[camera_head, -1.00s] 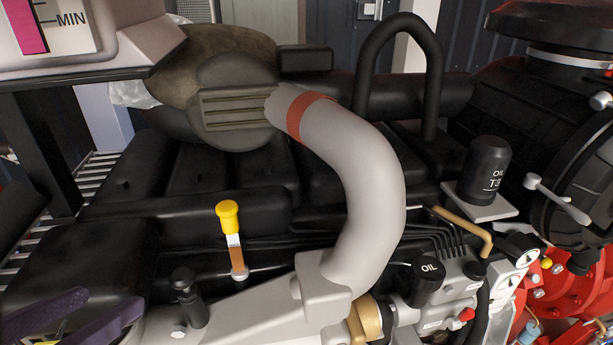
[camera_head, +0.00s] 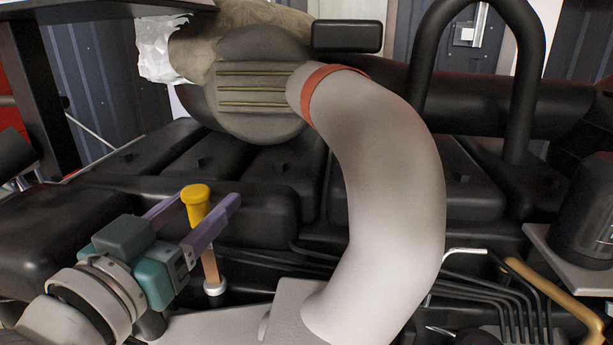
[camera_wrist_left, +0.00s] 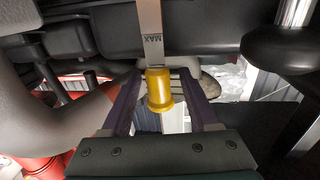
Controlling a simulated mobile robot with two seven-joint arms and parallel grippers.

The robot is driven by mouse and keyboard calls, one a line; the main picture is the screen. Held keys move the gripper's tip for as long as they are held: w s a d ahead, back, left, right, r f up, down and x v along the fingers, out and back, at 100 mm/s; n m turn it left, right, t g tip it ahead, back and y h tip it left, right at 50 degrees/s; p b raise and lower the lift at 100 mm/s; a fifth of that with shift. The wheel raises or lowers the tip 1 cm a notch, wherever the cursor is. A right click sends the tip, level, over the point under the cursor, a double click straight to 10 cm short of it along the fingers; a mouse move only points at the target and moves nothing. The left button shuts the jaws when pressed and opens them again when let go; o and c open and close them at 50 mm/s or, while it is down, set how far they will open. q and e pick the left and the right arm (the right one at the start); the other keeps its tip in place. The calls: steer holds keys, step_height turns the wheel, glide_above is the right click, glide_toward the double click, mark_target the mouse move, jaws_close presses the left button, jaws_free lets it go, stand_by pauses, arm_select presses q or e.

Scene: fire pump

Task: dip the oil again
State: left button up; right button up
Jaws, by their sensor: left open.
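The oil dipstick has a yellow handle (camera_head: 197,202) and stands upright in its tube (camera_head: 214,287) on the engine, left of the big grey pipe. My left gripper (camera_head: 199,213) is open, with its purple fingers on either side of the dipstick just below the handle's top. I cannot tell whether a finger touches the dipstick. My right gripper is not in view.
The thick grey pipe (camera_head: 395,190) with an orange band curves down just right of the dipstick. Black engine covers (camera_head: 250,205) lie behind it. A black hoop (camera_head: 520,70) and a black canister (camera_head: 590,215) stand at the right.

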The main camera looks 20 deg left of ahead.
arm_select(q)
steer(key=shift+w, duration=1.35)
steer(key=shift+c, duration=0.4)
jaws_close()
